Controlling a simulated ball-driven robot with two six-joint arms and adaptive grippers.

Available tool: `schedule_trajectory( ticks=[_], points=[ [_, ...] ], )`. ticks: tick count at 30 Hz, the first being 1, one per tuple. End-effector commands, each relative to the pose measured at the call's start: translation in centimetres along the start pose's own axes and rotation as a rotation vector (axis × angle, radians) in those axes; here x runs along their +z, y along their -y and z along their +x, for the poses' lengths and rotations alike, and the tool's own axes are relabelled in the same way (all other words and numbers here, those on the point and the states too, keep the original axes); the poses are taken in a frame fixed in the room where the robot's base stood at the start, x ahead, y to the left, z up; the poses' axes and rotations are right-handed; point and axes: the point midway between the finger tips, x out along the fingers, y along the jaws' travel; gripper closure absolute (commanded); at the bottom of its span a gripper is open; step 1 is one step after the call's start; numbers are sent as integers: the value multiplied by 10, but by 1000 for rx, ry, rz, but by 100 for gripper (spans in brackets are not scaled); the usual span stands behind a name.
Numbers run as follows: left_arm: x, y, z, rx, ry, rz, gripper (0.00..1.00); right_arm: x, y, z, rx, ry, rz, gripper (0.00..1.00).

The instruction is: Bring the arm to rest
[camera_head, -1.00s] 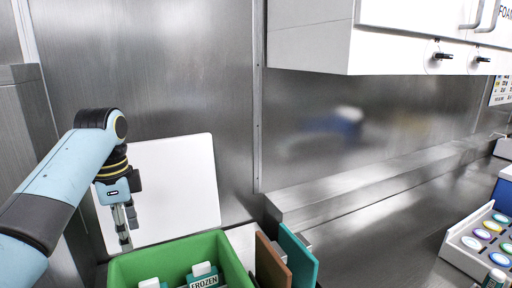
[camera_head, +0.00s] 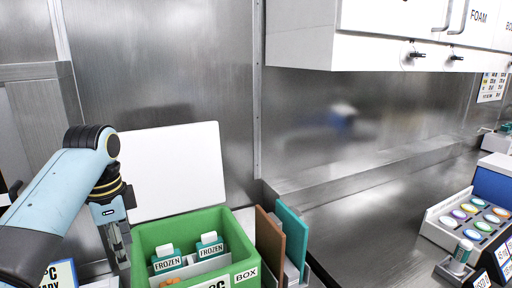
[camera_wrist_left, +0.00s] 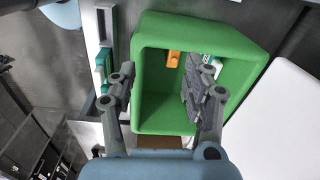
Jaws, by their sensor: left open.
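My left gripper (camera_head: 116,246) hangs down at the left in the head view, beside the left wall of a green box (camera_head: 139,246). In the left wrist view, my left gripper (camera_wrist_left: 165,98) has its two fingers spread apart with nothing between them. The green box (camera_wrist_left: 240,48) lies beyond the fingers there. Two white-capped bottles labelled FROZEN (camera_head: 167,262) (camera_head: 210,249) stand inside the box. An orange item (camera_head: 170,283) shows at the box's lower edge, and also in the wrist view (camera_wrist_left: 173,59). My right gripper is not in view.
A white panel (camera_head: 175,165) leans on the steel wall behind the box. Brown (camera_head: 268,247) and teal (camera_head: 291,238) boards stand right of it. A tray of coloured discs (camera_head: 447,226) is at the far right. The steel counter (camera_head: 370,225) between is clear. White cabinets (camera_head: 310,35) hang above.

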Motion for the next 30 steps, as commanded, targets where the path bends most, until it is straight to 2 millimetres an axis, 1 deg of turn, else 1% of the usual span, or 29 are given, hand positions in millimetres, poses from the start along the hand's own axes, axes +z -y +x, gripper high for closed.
schedule_trajectory(
  ticks=[4, 8, 11, 14, 15, 18, 21, 24, 30],
  points=[
    [14, -17, 15, -22, -2, -76, 50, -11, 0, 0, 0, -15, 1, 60],
    [31, -38, 29, -50, -9, -170, 50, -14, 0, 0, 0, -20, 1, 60],
    [47, -60, 39, -77, -20, -260, 50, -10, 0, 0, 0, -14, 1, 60],
    [65, -87, 46, -107, -38, -365, 50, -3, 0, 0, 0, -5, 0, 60],
    [74, -99, 48, -119, -46, -411, 50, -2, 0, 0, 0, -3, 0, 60],
    [93, -130, 48, -149, -73, -523, 50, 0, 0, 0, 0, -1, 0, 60],
    [109, -155, 42, -173, -101, -619, 50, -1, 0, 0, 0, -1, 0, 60],
    [122, -177, 35, -188, -128, -699, 50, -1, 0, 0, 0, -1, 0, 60],
    [141, -213, 16, -208, -179, -829, 50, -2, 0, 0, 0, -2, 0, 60]
  ],
)
